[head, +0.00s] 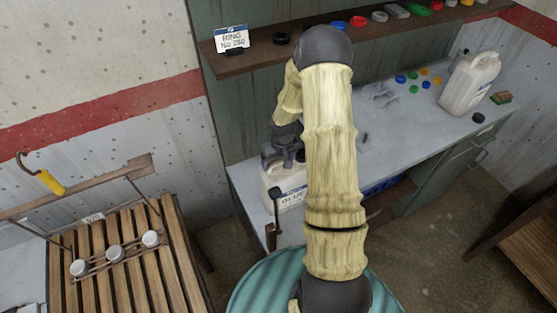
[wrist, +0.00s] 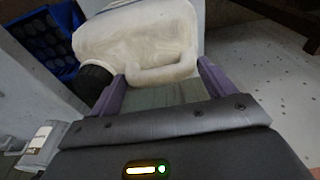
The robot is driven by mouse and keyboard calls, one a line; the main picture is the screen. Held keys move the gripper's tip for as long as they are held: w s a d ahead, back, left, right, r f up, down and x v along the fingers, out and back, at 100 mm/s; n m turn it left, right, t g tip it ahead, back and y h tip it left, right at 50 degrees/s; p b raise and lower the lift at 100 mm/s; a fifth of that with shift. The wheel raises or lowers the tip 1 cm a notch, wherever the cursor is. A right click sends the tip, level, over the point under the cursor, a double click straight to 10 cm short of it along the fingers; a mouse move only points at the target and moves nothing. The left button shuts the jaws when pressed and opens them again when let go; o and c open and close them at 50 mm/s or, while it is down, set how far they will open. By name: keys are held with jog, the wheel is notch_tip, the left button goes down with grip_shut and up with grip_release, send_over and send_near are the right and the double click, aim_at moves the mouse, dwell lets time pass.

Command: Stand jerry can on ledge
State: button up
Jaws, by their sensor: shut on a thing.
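A white jerry can (head: 271,184) with a printed label is at the near left end of the grey worktop (head: 240,180), partly behind my arm. In the wrist view the can (wrist: 135,35) shows its black cap (wrist: 95,82) and its moulded handle (wrist: 165,72) between my two purple fingers. My gripper (head: 283,158) is shut on the can by this handle. I cannot tell whether its base touches the worktop. A dark wooden ledge (head: 260,58) runs along the wall above the worktop, bearing a "RING No 250" card (head: 231,39).
Another white jerry can (head: 468,84) stands at the worktop's right, near coloured caps (head: 413,80) and a sponge (head: 501,98). Several small items line the ledge. A slatted wooden rack (head: 150,275) stands left. A blue crate (wrist: 38,45) shows in the wrist view.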

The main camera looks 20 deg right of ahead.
jog(key=shift+f, duration=0.3)
jog(key=o, duration=1.8)
jog(key=shift+o, duration=0.8)
jog(key=shift+s+b, duration=0.1)
jog(key=shift+b, duration=0.2)
notch_tip(320, 180, up, 17)
jog(key=s+b, duration=0.1)
jog(key=s, duration=0.1)
jog(key=shift+s+r, duration=0.15)
jog(key=shift+s, duration=0.1)
